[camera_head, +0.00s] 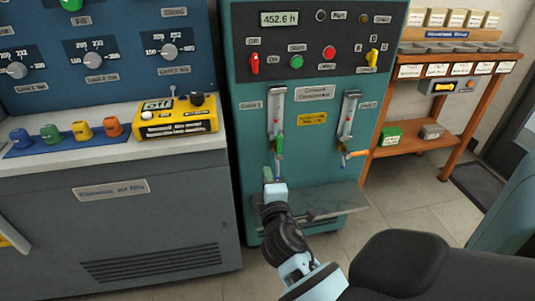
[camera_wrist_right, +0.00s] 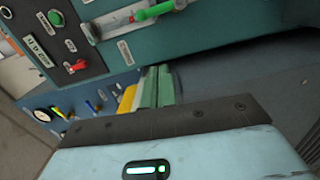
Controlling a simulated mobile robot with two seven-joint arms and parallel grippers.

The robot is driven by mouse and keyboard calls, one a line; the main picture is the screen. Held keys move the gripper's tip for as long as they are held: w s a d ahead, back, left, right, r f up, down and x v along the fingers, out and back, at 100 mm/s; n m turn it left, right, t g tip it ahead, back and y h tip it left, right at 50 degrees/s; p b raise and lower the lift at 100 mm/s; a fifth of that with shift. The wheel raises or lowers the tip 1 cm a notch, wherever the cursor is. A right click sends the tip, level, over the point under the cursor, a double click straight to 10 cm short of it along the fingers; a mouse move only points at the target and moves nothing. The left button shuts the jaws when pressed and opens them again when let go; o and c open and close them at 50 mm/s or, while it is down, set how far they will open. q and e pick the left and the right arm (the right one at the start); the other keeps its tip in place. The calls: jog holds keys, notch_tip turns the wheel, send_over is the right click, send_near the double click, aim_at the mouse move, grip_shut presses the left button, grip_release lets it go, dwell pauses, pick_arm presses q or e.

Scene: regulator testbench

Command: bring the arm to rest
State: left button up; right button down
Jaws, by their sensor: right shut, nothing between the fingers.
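My right arm comes in from the bottom of the head view and reaches toward the lower front of the teal compressor cabinet (camera_head: 315,160). My right gripper (camera_head: 268,174) is shut and empty. It is just below the green valve handle (camera_head: 279,144) under the left gauge tube, and appears apart from it. In the right wrist view the closed fingers (camera_wrist_right: 156,87) show past the light-blue gripper body, with the green handle (camera_wrist_right: 155,11) at the top edge. My left gripper is not in view.
A grey ledge (camera_head: 335,205) juts from the cabinet beside my right wrist. An orange-handled valve (camera_head: 355,154) is right of the gripper. A grey-blue console (camera_head: 120,225) with a yellow box (camera_head: 178,118) stands left. A wooden shelf (camera_head: 465,137) stands right. Floor (camera_head: 400,205) between is clear.

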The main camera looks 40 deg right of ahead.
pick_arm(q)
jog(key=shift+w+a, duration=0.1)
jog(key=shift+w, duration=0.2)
pick_arm(e)
jog(key=shift+f, duration=0.1)
